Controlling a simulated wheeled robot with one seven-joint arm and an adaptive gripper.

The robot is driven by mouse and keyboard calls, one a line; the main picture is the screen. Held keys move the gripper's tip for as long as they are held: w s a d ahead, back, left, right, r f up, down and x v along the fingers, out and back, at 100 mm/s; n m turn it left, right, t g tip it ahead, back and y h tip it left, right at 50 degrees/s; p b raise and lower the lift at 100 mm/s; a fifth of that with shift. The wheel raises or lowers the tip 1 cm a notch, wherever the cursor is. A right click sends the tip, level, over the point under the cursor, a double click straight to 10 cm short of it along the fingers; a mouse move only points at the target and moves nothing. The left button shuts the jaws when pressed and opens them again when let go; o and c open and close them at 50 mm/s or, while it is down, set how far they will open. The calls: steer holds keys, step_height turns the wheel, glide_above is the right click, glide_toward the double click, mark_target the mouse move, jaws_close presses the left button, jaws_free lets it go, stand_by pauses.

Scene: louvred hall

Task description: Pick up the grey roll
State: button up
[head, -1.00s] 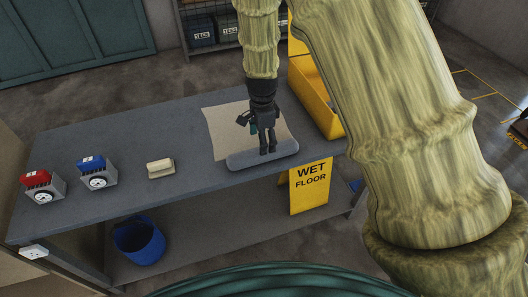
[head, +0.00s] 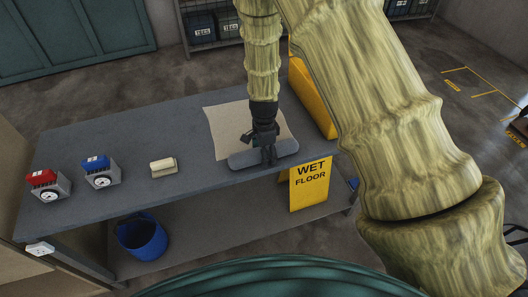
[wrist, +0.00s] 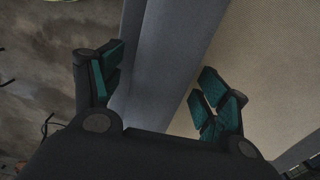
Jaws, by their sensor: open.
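The grey roll (head: 285,148) lies along the front edge of the workbench, partly over a beige mat (head: 222,122). My gripper (head: 267,160) is over the middle of the roll, pointing down, and hides that part of it. In the wrist view the roll (wrist: 178,45) runs between the two spread fingers of my gripper (wrist: 158,85). The fingers are open, one on each side of the roll, with a gap visible on the right. I cannot tell whether the left finger touches it.
On the workbench (head: 120,215) stand a cream block (head: 164,167), a blue-topped device (head: 98,170) and a red-topped device (head: 46,184). A yellow wet floor sign (head: 310,184) stands at the front. A yellow bin (head: 312,100) is behind right. A blue bucket (head: 142,237) sits below.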

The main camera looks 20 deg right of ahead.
steer(key=shift+f, duration=0.15)
steer(key=shift+c, duration=0.4)
steer(key=c, duration=1.1)
